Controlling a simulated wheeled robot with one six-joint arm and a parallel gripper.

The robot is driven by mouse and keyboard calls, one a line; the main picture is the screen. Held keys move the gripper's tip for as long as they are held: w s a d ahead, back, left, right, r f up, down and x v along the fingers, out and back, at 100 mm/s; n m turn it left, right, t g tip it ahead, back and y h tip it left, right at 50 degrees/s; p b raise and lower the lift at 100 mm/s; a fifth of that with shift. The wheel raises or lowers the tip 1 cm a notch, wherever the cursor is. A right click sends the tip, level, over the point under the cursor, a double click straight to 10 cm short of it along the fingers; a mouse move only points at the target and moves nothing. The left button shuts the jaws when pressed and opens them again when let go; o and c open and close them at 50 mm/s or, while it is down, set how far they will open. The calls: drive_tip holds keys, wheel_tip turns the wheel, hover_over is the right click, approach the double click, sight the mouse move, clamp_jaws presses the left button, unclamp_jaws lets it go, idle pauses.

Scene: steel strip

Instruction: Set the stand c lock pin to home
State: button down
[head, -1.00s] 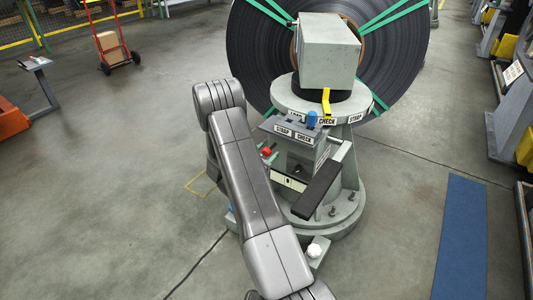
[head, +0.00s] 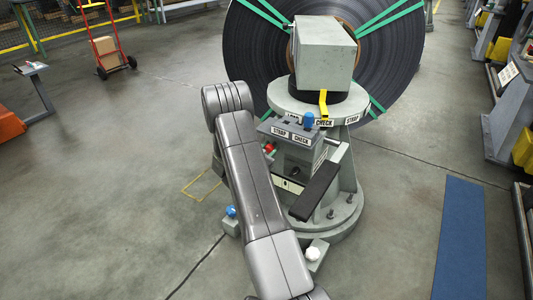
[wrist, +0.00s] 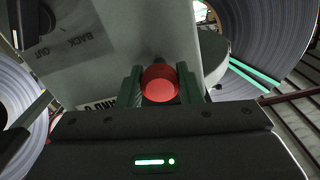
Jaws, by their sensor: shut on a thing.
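A red round knob (wrist: 160,84), which looks like the lock pin's end, sits between the two dark green fingers of my gripper (wrist: 159,88) in the wrist view. The fingers are shut on its sides. It points out from a grey housing with a partly covered label (wrist: 98,105). In the head view a red knob (head: 271,147) shows on the left of the grey stand (head: 341,219), just right of my arm. My gripper is hidden behind my arm there. I cannot read the pin's position against any mark.
A large strip coil (head: 245,55) stands behind the stand. A blue knob (head: 308,119) tops the labelled box, a dark bar (head: 315,191) juts forward, and blue (head: 231,211) and white (head: 313,254) knobs sit low. The floor left and right of the stand is mostly clear.

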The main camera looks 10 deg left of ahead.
drive_tip(key=c, duration=1)
unclamp_jaws()
drive_tip(key=shift+w+d, duration=0.1)
drive_tip(key=shift+w, duration=0.1)
drive_tip(key=p+v, duration=0.1)
drive_tip(key=v, duration=1.3)
drive_tip(key=shift+w+p, duration=0.1)
drive_tip(key=shift+p, duration=0.3)
drive_tip(key=b+x, duration=0.2)
drive_tip(key=x, duration=1.1)
drive_tip(key=shift+w+d, duration=0.1)
drive_tip(key=shift+w, duration=0.1)
drive_tip(key=shift+p+v, duration=0.45)
drive_tip(key=shift+v, duration=0.3)
drive_tip(key=shift+s, duration=0.45)
